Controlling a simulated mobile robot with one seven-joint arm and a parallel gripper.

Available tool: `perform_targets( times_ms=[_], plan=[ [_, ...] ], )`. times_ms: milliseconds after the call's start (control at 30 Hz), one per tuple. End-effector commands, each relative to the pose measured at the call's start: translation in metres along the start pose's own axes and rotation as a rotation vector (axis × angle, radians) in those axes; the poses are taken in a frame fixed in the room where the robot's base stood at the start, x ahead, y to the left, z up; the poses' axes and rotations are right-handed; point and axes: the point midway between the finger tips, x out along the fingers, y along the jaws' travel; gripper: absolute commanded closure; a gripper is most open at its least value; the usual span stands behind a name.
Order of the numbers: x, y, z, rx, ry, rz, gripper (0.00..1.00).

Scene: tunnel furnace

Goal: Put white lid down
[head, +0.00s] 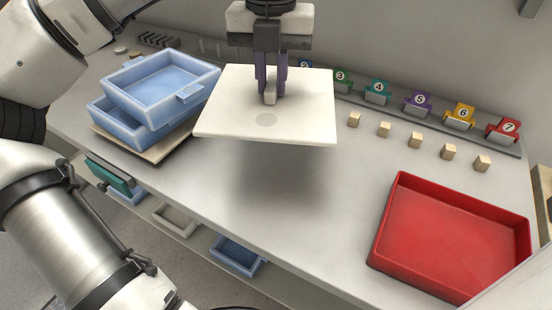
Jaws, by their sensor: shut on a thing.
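The white lid (310,115) is a flat square plate with a small knob on top. My gripper (270,92) is shut on that knob, pointing down. The lid hangs nearly level above the middle of the white bench, and a soft shadow (285,180) lies on the bench below it. The lid's underside and the bench directly behind it are hidden.
Blue trays (150,85) are stacked on a board at the left. A red tray (450,240) stands at the front right. Several small wooden blocks (415,139) and numbered coloured tags (418,102) line the back right. The bench's middle is clear.

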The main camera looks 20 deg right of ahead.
Motion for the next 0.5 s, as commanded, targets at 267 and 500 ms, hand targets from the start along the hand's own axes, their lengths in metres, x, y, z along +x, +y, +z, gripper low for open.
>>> perform_targets(
  times_ms=[267,500],
  plan=[
    [0.073,0.000,-0.001,0.001,0.003,-0.003,1.00],
    [0.114,0.000,0.000,-0.001,0.000,-0.002,1.00]
  ],
)
